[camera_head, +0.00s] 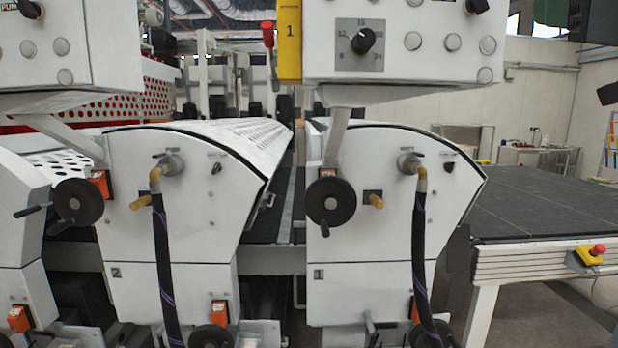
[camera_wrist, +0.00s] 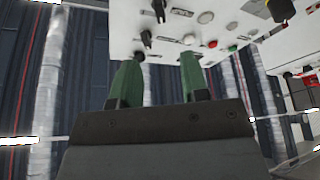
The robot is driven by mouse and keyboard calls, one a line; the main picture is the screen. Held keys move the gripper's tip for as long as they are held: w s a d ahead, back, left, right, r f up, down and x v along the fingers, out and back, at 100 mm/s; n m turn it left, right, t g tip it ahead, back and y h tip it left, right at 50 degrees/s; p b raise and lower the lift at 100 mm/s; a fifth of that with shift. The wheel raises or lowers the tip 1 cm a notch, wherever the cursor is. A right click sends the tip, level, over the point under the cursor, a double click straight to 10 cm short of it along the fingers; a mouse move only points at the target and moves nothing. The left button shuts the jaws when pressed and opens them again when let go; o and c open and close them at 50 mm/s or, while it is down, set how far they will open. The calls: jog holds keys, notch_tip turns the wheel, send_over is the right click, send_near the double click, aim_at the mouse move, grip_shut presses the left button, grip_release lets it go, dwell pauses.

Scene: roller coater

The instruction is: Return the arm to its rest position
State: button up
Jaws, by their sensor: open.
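My gripper (camera_wrist: 162,58) shows in the wrist view. Its two green fingers stand apart with nothing between them. Beyond the fingertips is a white control panel (camera_wrist: 215,18) with dark knobs and several round buttons, one of them red. I cannot tell the distance from the fingers to the panel, but no contact shows. My arm and gripper are not visible in the head view.
In the head view, two white machine units stand side by side, the left one (camera_head: 120,220) and the right one (camera_head: 375,255), with handwheels and hanging black hoses. White control boxes (camera_head: 400,65) overhang them. A dark conveyor table (camera_head: 535,210) with a red emergency button (camera_head: 598,250) is at right.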

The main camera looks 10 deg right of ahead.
jog(key=w+d+f+m+g+h, duration=0.2)
jog(key=d+f+m+h, duration=0.1)
jog(key=d+f+m, duration=0.35)
jog(key=w+d+f+m+g+h, duration=0.2)
jog(key=d+f+m+g+h, duration=0.15)
jog(key=d+f+m, duration=0.35)
jog(key=w+a+f+m+g+y+p, duration=0.1)
jog(key=w+f+g, duration=0.2)
jog(key=f, duration=0.6)
jog(key=w+a+f+m+g, duration=0.2)
jog(key=w+f, duration=0.1)
jog(key=f, duration=0.6)
jog(key=a+f+n+g+y+p, duration=0.1)
jog(key=a+f+n+g+y, duration=0.3)
jog(key=a+f, duration=1.15)
jog(key=s+a+f+n+g+p, duration=0.1)
jog(key=s+a+f+n+g, duration=0.1)
jog(key=s+a+f, duration=0.2)
jog(key=s+a+f+n+g+p, duration=0.1)
jog(key=s+a+f+n, duration=0.2)
jog(key=a, duration=1)
notch_tip(320, 180, down, 5)
jog(key=shift+s+f+g, duration=0.1)
jog(key=shift+s+g, duration=0.25)
jog(key=shift+s, duration=0.9)
